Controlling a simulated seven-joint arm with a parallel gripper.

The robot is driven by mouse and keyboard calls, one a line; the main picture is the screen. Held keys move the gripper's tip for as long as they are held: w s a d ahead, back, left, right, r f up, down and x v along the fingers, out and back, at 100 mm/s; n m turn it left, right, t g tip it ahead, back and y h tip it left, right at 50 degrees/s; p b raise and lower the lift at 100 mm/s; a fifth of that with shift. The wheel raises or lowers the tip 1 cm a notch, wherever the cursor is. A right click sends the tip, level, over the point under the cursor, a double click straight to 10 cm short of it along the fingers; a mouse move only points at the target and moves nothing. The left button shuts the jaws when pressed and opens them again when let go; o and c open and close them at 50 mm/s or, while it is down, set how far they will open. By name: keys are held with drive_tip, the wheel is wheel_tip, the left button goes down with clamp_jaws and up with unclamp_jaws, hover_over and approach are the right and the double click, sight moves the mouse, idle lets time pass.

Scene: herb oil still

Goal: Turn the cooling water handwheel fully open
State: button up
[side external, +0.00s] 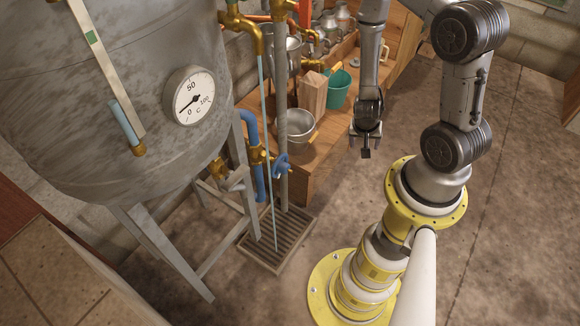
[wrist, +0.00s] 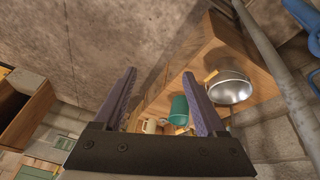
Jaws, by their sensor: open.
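A blue handwheel (side external: 282,163) sits on a brass valve (side external: 257,156) in the blue pipe (side external: 249,127) beside the still in the side view. It is small there, and how far it is turned cannot be told. My gripper (side external: 366,152) hangs to the right of the handwheel, apart from it, pointing down. In the wrist view, my gripper (wrist: 159,75) is open with nothing between its fingers. A blue part (wrist: 302,14) shows at the upper right corner of that view, cut off by the frame.
The grey still (side external: 120,100) with a dial gauge (side external: 193,96) stands at left. A vertical grey pipe (side external: 281,90) rises close to the handwheel. A floor drain grate (side external: 277,241) lies below. A wooden bench (side external: 318,160) holds a metal pot (side external: 300,130) and green bucket (side external: 339,88).

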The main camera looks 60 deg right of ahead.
drive_tip(key=w+n+t, duration=0.3)
drive_tip(key=w+n, duration=0.1)
drive_tip(key=n+t+y, duration=0.6)
drive_tip(key=n, duration=0.3)
approach(288, 168)
drive_tip(key=x, duration=0.9)
clamp_jaws()
